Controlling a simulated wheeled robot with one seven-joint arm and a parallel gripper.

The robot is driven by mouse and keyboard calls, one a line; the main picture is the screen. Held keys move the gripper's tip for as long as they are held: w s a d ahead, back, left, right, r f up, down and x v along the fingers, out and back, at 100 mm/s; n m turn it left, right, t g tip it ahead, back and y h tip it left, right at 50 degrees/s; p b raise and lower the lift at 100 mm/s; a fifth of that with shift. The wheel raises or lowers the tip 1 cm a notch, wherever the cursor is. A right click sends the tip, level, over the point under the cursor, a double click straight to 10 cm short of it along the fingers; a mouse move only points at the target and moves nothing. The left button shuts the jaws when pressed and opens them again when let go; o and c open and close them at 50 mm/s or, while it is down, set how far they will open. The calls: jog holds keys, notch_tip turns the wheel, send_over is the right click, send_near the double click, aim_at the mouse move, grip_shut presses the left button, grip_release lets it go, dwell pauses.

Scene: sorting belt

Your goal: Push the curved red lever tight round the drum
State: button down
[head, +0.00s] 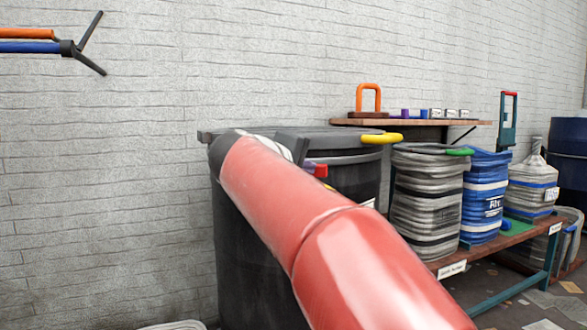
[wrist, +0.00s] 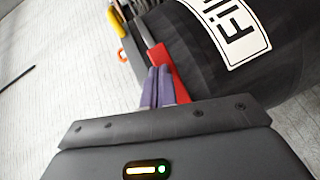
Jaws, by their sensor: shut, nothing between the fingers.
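The large black drum (head: 232,255) with its dark lid stands in the middle of the head view, partly covered by my red arm. The red lever (head: 320,171) shows as a small piece beside the drum wall there. In the wrist view the red lever (wrist: 161,62) runs along the drum side (wrist: 205,75), near a white label with black letters. My gripper (wrist: 158,72) is shut and empty, its purple fingers right against or just beside the lever; I cannot tell if they touch. Most of my gripper is hidden in the head view. The lever's far end is partly hidden by the fingers.
A low wooden bench (head: 490,245) to the right holds a grey ribbed container (head: 428,200), a blue one (head: 484,195) and a grey bottle-shaped one (head: 531,180). A shelf (head: 420,122) with an orange handle (head: 369,98) is behind. A brick wall stands behind the drum.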

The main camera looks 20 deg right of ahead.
jog(key=w+d+n+t+y+p, duration=0.1)
jog(key=w+d+n+t+y, duration=0.2)
jog(key=d, duration=0.3)
jog(key=shift+w+d, duration=0.15)
jog(key=shift+w, duration=0.1)
jog(key=shift+d, duration=0.1)
dwell(0.5)
jog(key=shift+r+p, duration=0.1)
jog(key=shift+p, duration=0.2)
